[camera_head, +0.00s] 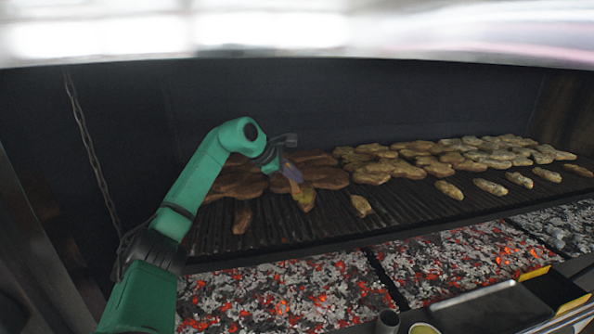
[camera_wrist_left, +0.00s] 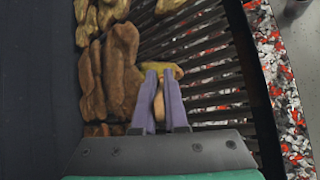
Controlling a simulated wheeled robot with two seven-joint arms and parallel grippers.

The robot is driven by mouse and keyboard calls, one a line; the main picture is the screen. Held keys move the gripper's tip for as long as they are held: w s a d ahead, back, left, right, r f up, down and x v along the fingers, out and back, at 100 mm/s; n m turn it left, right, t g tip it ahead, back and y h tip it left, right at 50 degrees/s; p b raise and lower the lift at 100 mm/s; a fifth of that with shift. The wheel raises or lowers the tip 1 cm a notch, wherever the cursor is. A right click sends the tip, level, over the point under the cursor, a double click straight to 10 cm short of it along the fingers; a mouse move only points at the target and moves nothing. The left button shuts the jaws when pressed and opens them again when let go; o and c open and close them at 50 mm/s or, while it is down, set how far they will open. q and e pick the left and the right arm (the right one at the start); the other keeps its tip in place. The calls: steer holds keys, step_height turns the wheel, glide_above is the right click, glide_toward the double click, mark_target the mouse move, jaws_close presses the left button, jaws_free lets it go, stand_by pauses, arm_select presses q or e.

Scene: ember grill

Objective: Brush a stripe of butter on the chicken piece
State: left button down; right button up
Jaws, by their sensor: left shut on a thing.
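My left gripper (camera_head: 291,172) reaches in from the left over the grill, its purple fingers pointing down toward the grate. In the left wrist view the fingers (camera_wrist_left: 161,85) are closed around a narrow tan thing, which looks like the brush handle (camera_wrist_left: 158,104). A yellowish piece (camera_wrist_left: 174,70) shows just beyond the fingertips; I cannot tell whether it is chicken or the brush's tip. In the head view a brown-yellow chicken piece (camera_head: 305,199) lies right below the fingertips. Whether the brush touches it is unclear. My right gripper is not in view.
Brown meat pieces (camera_head: 232,183) lie left and behind on the grate (camera_head: 285,228), and many paler pieces (camera_head: 490,160) to the right. Glowing coals (camera_head: 290,290) lie in front below. A dark tray (camera_head: 490,308) sits at the lower right. A chain (camera_head: 85,140) hangs at left.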

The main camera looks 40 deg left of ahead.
arm_select(q)
steer(key=s+d+b, duration=0.4)
steer(key=d+b, duration=0.1)
steer(key=d, duration=0.2)
steer(key=shift+s+d, duration=0.25)
steer(key=shift+d, duration=0.1)
stand_by(0.4)
step_height(320, 180, up, 9)
steer(key=p, duration=0.9)
stand_by(0.7)
